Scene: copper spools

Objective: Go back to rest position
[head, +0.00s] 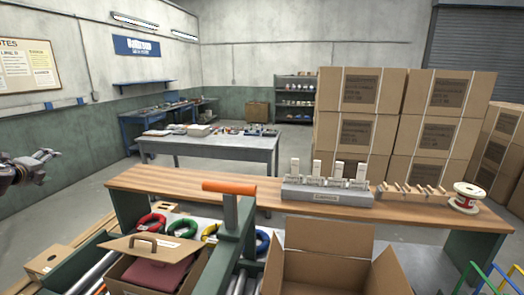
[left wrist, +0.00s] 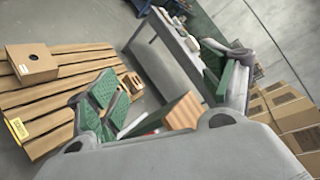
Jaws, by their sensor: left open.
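My left gripper (head: 46,158) is at the far left edge of the head view, raised and away from the workbench. In the left wrist view its two green-padded fingers (left wrist: 165,88) are spread wide with nothing between them. A white spool with copper-red winding (head: 466,199) stands on the right end of the wooden workbench (head: 150,184). A wooden peg rack (head: 411,192) lies beside it. A grey fixture (head: 326,192) with several white upright pieces sits on the bench. My right gripper is in neither view.
An open empty cardboard box (head: 326,270) stands in front of the bench. Red (head: 152,222), green (head: 182,226) and blue (head: 262,241) coils lie near an orange-handled post (head: 230,188). Stacked cartons (head: 345,133) stand behind the bench. A pallet with a box (left wrist: 32,62) is on the floor at left.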

